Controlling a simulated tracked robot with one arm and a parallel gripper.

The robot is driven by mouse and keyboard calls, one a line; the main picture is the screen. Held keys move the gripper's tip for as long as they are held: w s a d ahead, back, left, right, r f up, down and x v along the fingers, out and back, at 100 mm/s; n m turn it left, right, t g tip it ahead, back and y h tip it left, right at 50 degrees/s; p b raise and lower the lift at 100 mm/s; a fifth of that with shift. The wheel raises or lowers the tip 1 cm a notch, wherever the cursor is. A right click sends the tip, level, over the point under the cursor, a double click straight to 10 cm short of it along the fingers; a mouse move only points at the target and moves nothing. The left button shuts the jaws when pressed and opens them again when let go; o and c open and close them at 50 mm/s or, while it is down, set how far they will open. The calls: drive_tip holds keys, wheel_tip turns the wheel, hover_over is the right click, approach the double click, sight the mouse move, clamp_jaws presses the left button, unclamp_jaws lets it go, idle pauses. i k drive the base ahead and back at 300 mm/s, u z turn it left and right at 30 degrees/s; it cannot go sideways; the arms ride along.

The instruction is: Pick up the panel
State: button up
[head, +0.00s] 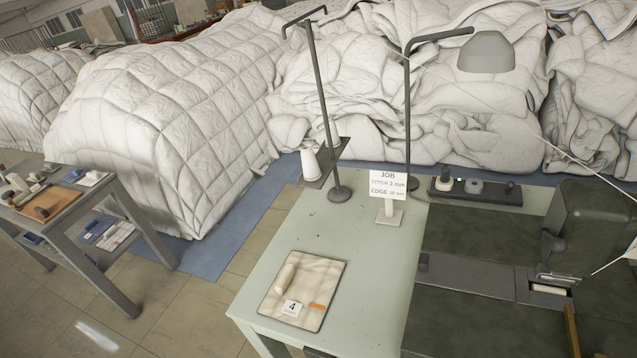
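A flat beige panel (318,277) with a quilted-looking surface and a dark edge lies on the pale green table (350,235), near its front left corner. On it lie a cream roll or spool (285,278), a white card marked 4 (292,308) and a small orange strip (317,306). These cover parts of its left side and lower edge. My gripper is not visible in the head view.
A dark green machine (590,235) stands at the right. A side table (105,190) with tools is at the left. White duvet heaps (180,105) fill the back. Table around the panel is mostly clear.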

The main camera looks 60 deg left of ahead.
sight(301, 296)
drive_tip(key=u, duration=1.5)
drive_tip(key=k, duration=0.55)
drive_tip(key=u, duration=0.1)
drive_tip(key=i, duration=0.8)
drive_tip(key=z, duration=0.05)
